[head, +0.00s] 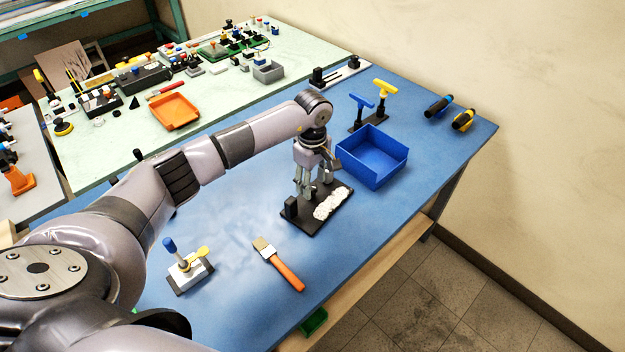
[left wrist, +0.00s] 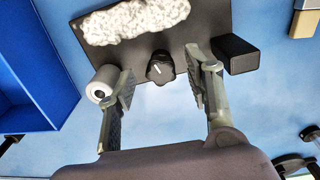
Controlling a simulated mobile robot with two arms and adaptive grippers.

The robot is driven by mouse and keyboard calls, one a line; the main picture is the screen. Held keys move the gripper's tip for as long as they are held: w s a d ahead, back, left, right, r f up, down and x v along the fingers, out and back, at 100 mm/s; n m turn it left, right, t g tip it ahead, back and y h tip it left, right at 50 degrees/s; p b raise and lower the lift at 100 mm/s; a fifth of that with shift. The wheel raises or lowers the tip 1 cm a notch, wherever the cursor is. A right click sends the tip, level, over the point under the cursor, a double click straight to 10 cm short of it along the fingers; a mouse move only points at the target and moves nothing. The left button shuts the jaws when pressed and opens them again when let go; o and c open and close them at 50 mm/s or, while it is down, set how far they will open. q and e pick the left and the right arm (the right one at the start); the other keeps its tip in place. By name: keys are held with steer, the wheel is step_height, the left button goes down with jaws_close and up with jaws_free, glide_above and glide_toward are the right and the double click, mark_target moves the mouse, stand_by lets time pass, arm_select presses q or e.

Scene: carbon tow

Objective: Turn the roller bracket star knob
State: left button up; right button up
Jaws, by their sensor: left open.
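The black star knob (left wrist: 160,68) with a white mark lies on a black plate (left wrist: 190,35) in the left wrist view. My left gripper (left wrist: 161,84) is open, with one finger on each side of the knob and a visible gap to it. The fingers do not appear to touch the knob. A white lumpy roll (left wrist: 135,20) lies along the plate beyond the knob. In the head view my left gripper (head: 309,188) points down over the plate (head: 300,225), beside the white roll (head: 331,204). The knob is hidden there. My right gripper is not in view.
A blue bin (head: 372,158) stands behind to the right. A brush (head: 279,265) and a small clamp-like fixture (head: 187,270) lie nearer. The blue table between is clear.

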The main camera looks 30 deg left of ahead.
arm_select(q)
steer(key=shift+f, duration=0.45)
jaws_close()
stand_by(0.4)
